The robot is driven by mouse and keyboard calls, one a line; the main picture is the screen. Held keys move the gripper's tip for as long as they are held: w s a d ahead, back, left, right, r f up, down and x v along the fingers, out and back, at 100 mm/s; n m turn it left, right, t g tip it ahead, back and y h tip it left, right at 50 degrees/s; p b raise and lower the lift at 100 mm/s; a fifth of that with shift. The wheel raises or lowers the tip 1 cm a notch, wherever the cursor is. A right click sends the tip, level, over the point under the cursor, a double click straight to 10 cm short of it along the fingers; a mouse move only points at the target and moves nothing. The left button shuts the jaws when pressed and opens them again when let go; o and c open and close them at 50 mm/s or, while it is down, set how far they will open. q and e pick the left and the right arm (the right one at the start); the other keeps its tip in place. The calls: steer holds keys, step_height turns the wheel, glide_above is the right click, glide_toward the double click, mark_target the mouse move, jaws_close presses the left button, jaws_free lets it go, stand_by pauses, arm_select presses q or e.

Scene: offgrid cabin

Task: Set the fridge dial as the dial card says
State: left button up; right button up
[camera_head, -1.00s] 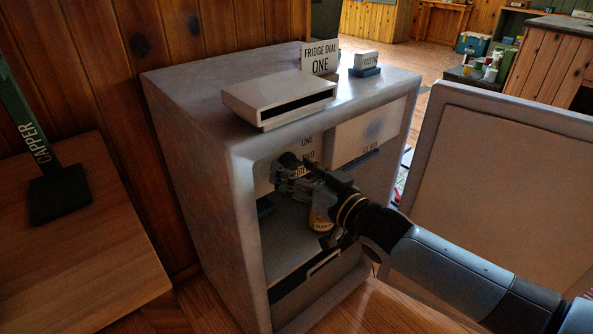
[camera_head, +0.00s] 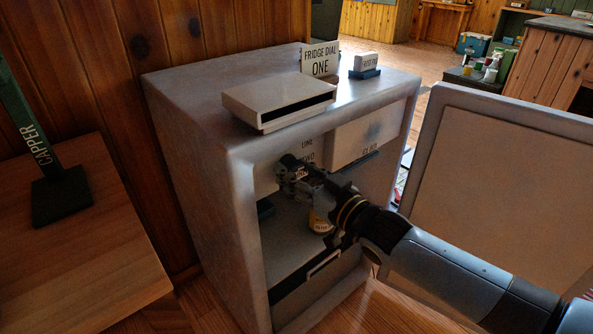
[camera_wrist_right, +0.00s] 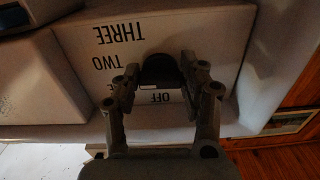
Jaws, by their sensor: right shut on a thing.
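The dial card (camera_head: 320,60) stands on top of the fridge (camera_head: 195,135) and reads "FRIDGE DIAL ONE". My right gripper (camera_head: 288,167) reaches into the open fridge to the pale dial panel (camera_head: 268,178). In the right wrist view my right gripper (camera_wrist_right: 160,78) has its fingers on both sides of the dark dial (camera_wrist_right: 160,70) and is shut on it. The panel labels THREE, TWO and OFF show upside down there; another label is mostly hidden behind a finger. I cannot tell where the dial points. My left gripper is not in view.
The fridge door (camera_head: 505,200) stands open on the right. A pale open-fronted box (camera_head: 275,98) and a small card on a blue stand (camera_head: 365,66) sit on the fridge top. A yellow-labelled container (camera_head: 320,221) is inside, below my gripper.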

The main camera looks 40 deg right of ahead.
steer(key=n+p, duration=0.1)
steer(key=n, duration=0.3)
steer(key=shift+d+n+p, duration=0.15)
steer(key=shift+n+p, duration=0.2)
steer(key=shift+n, duration=1.75)
steer(key=o, duration=1.2)
steer(key=shift+c, duration=0.2)
steer(key=s, duration=1.2)
steer(key=shift+d, duration=0.45)
steer(key=shift+w+r, duration=0.1)
